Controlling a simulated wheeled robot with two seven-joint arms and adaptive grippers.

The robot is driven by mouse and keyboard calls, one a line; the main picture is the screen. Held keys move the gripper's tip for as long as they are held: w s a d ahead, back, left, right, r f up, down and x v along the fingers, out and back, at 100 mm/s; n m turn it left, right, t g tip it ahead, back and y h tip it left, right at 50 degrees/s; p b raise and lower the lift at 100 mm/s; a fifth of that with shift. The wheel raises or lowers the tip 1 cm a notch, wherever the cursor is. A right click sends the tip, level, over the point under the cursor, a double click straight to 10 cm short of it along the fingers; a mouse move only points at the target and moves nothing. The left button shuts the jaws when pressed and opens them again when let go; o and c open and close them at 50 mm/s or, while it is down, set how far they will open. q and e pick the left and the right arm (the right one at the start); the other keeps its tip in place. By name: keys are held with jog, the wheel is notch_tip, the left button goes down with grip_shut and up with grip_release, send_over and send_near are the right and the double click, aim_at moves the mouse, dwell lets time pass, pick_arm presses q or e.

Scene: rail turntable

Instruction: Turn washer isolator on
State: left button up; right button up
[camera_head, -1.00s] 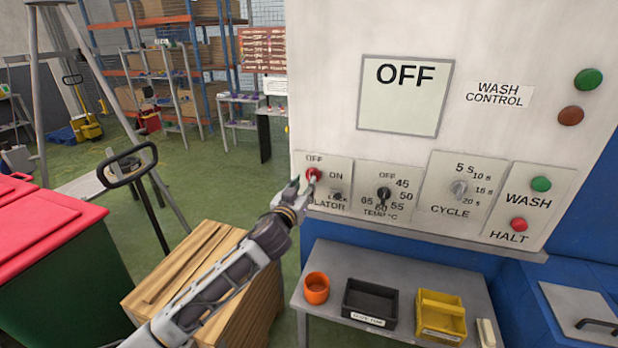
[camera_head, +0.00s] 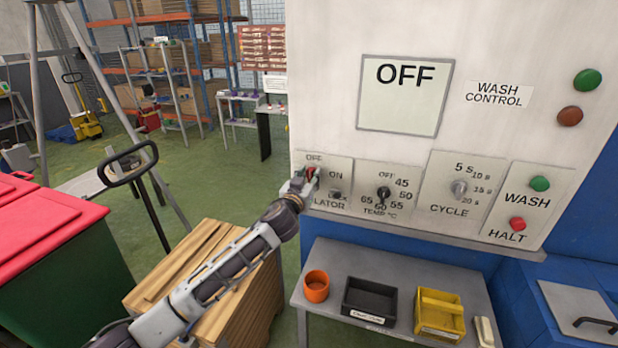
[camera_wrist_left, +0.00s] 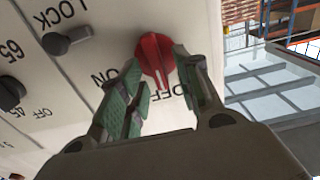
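The washer isolator is a red rotary knob (camera_wrist_left: 157,60) on the left plate of the washer's control panel, marked OFF and ON. In the head view the knob (camera_head: 311,173) is partly covered by my left gripper (camera_head: 305,178). In the left wrist view my left gripper (camera_wrist_left: 165,95) is open, its green-padded fingers on either side of the knob's near part; I cannot tell whether they touch it. The knob's pale line runs towards the OFF label. The display (camera_head: 405,98) reads OFF. My right gripper is not in view.
A black lock knob (camera_wrist_left: 68,42) sits beside the isolator. The temperature knob (camera_head: 384,194), cycle knob (camera_head: 459,188), green wash button (camera_head: 540,184) and red halt button (camera_head: 517,224) are to the right. A table (camera_head: 330,252) with bins stands below.

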pick_arm(q)
grip_shut()
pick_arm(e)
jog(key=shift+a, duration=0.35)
